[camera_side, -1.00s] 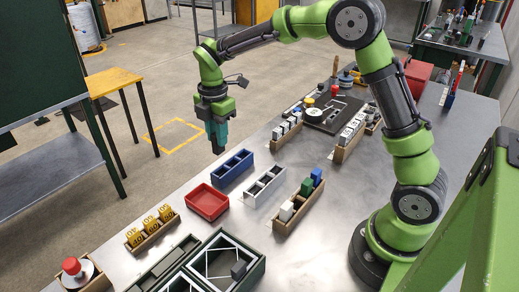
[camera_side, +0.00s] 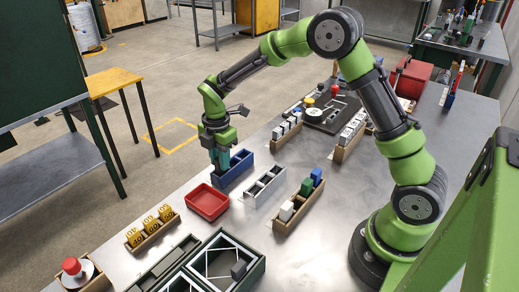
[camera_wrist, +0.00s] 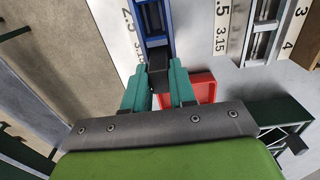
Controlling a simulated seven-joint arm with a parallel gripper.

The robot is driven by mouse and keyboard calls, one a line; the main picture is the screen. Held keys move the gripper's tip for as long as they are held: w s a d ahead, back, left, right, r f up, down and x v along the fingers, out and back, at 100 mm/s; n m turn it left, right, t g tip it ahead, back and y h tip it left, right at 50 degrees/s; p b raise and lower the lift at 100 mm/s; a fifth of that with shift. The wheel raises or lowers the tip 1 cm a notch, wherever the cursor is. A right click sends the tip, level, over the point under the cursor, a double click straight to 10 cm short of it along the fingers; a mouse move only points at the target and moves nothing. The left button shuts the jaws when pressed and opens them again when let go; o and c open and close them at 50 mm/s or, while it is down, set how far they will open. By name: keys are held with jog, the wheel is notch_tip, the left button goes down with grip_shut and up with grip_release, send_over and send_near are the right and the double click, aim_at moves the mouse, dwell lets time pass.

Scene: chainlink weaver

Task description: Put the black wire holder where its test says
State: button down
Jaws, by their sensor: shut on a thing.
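My gripper (camera_side: 221,168) is low at the near-left end of the blue divided tray (camera_side: 238,168). In the wrist view my gripper (camera_wrist: 158,82) has its teal fingers shut on a small black block, the black wire holder (camera_wrist: 158,66). The holder is at the near end of the blue tray (camera_wrist: 153,22), in line with it. I cannot tell whether it is inside a compartment or just above it. In the side view the fingers hide the holder. Small printed numbers (camera_wrist: 128,20) run beside the blue tray.
The red tray (camera_side: 207,203) is just in front, and the grey divided tray (camera_side: 265,187) lies right. A wooden rack (camera_side: 283,224) holds white, green and blue blocks. Yellow tags (camera_side: 150,224), a red button (camera_side: 72,267) and a dark green framed box (camera_side: 262,262) are nearer.

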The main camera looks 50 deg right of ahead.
jog(key=shift+f, duration=0.25)
jog(key=c, duration=0.8)
grip_release()
jog(key=shift+c, duration=0.2)
jog(key=shift+r, duration=0.1)
notch_tip(320, 180, up, 17)
jog(key=shift+s, duration=0.1)
